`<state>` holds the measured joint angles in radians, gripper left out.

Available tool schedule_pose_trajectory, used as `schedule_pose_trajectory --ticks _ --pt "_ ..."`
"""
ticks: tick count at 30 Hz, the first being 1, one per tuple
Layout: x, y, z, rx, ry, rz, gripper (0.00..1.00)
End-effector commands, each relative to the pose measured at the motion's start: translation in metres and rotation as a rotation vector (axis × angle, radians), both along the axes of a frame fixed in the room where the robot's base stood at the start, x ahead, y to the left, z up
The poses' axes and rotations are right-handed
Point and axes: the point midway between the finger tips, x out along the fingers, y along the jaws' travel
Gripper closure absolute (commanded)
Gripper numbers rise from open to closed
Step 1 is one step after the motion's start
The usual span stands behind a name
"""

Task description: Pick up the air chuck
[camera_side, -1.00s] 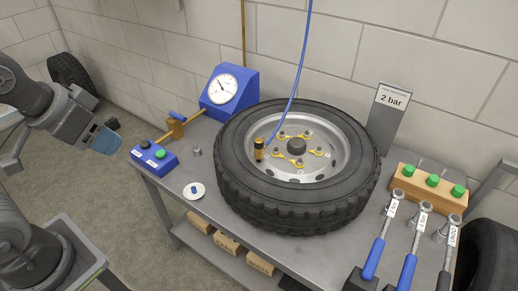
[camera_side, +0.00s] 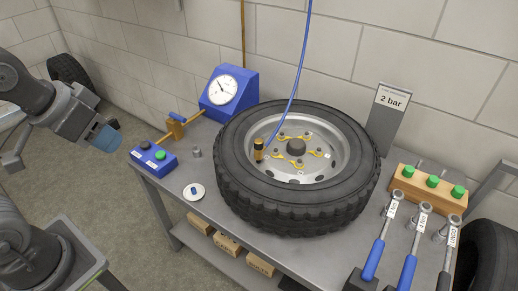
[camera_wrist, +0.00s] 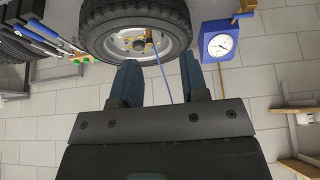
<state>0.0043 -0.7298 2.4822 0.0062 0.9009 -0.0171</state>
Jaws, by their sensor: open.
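The air chuck (camera_side: 259,149) is a small brass-coloured piece with a dark end. It stands inside the wheel rim at the left side, with a blue hose (camera_side: 297,72) rising from near it. In the wrist view the air chuck (camera_wrist: 149,36) shows small at the rim, partly blurred. The tyre (camera_side: 245,193) lies flat on the grey bench. My gripper (camera_side: 110,139) is at the left, off the bench edge and well apart from the air chuck. In the wrist view my gripper's two blue fingers (camera_wrist: 160,80) are apart with nothing held between them.
A blue gauge box (camera_side: 229,92) stands behind the tyre. A blue button box (camera_side: 154,158) sits at the bench's left corner, near a white dish (camera_side: 194,192). A "2 bar" sign (camera_side: 390,113) and blue-handled wrenches (camera_side: 375,258) are at the right.

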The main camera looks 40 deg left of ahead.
Motion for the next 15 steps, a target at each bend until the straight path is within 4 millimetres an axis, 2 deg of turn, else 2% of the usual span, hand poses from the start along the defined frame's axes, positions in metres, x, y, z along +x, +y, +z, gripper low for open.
schedule_pose_trajectory --ticks 5,10,15 --pt "0.039 -0.003 0.013 -0.009 0.039 0.061 0.59" --pt "0.100 -0.013 0.020 -0.017 0.079 0.165 0.59" --pt "0.163 -0.029 0.009 -0.017 0.106 0.269 0.59"
